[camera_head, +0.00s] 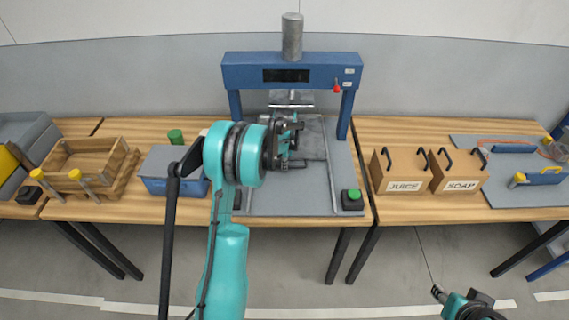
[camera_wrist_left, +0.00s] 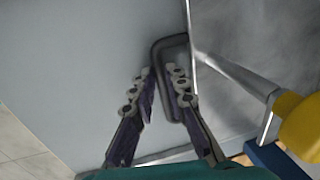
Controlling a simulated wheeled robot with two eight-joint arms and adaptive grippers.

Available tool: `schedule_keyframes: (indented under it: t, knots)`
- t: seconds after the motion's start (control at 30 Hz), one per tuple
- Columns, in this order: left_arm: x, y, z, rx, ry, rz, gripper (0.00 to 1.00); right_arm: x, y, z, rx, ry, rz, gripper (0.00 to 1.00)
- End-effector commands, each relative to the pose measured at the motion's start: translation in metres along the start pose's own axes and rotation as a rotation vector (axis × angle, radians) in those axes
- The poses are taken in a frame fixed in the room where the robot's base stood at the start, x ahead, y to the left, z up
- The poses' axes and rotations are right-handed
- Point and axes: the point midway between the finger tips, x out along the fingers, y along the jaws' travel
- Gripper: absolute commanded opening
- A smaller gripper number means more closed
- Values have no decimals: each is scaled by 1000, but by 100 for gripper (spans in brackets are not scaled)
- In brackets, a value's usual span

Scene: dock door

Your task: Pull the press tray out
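The blue press (camera_head: 235,72) stands on the middle table, and its grey metal tray (camera_head: 312,143) lies low between the posts. My left gripper (camera_head: 291,140) is over the tray's front part and hides some of it. In the left wrist view, a dark looped handle (camera_wrist_left: 168,42) stands out from a pale grey surface. My left gripper (camera_wrist_left: 160,72) is open, its fingers on either side of one bar of the handle. A gap shows beside the bar; contact is unclear. My right gripper (camera_head: 468,300) is low at the right, clear of the tables; its fingers are too small to read.
Green-topped button box (camera_head: 352,201) stands at the base plate's front right. JUICE box (camera_head: 400,174) and SOAP box (camera_head: 459,174) stand to the right. A blue-sided box (camera_head: 160,187) and wooden crate (camera_head: 90,160) are left. A yellow rounded part (camera_wrist_left: 302,128) is near my left gripper.

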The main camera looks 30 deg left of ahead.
Motion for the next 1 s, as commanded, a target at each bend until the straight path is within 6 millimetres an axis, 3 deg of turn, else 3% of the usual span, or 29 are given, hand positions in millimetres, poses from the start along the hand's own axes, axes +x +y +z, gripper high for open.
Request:
schedule_keyframes:
  t: [0.27,0.47,0.67,1.0]
  knots:
    - [0,1,0,0,0,0,0,0,0,0,0,0,0,40]
    - [-4,18,0,1,0,1,0,1,0,1,0,0,0,40]
    - [-12,65,0,1,0,1,0,3,0,2,0,0,0,40]
    - [-31,165,2,2,0,1,0,6,0,4,0,0,0,40]
